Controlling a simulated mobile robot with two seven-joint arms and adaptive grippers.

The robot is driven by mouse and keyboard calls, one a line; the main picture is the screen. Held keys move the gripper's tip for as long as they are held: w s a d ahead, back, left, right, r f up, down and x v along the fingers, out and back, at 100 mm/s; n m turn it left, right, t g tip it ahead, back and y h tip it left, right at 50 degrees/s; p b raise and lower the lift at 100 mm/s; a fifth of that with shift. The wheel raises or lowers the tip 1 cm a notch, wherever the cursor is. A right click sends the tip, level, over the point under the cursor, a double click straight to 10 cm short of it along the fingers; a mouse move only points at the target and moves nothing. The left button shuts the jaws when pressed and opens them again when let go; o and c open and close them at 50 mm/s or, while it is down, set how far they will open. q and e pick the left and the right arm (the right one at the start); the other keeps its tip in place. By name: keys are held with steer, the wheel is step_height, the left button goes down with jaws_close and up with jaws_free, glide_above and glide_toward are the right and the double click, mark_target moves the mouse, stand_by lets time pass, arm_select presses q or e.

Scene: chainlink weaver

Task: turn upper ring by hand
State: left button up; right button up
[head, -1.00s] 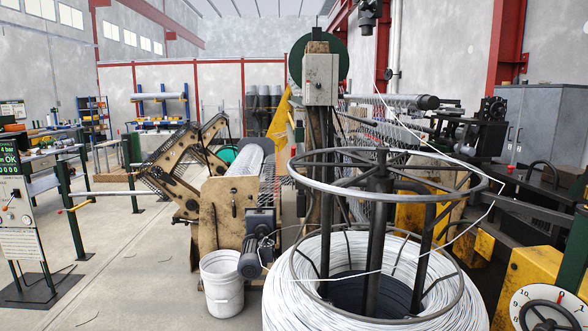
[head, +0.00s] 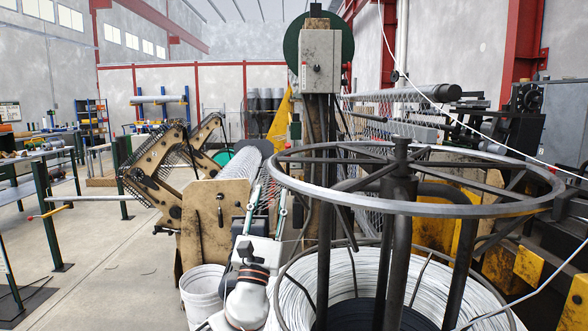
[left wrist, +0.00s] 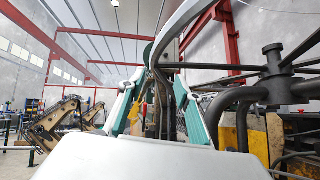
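The upper ring (head: 420,209) is a large grey metal hoop with spokes on a dark central post, above a coil of white wire (head: 345,275). It also shows in the left wrist view as a curved bar (left wrist: 183,27). My left gripper (head: 270,192) points up at the ring's left edge, its two teal fingers apart. In the left wrist view the gripper (left wrist: 157,82) has the ring's bar showing between its fingertips. I cannot tell whether a finger touches the ring. My right gripper is not in view.
A lower hoop (head: 275,292) surrounds the wire coil. A post with a grey control box (head: 320,62) stands behind the ring. A white bucket (head: 203,290) is at the lower left. A white wire (head: 455,122) runs across the upper right. Open floor lies at left.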

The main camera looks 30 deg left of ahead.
mark_target(274, 164)
arm_select(q)
steer(key=shift+m+t, duration=0.4)
steer(key=x, duration=0.2)
steer(key=s+r+x, duration=0.1)
steer(key=x, duration=0.2)
steer(key=p+x, duration=0.1)
steer(key=x, duration=0.2)
steer(key=shift+s+d+r, duration=0.15)
steer(key=shift+s, duration=0.05)
steer(key=shift+w+r, duration=0.35)
steer(key=shift+w, duration=0.2)
jaws_close()
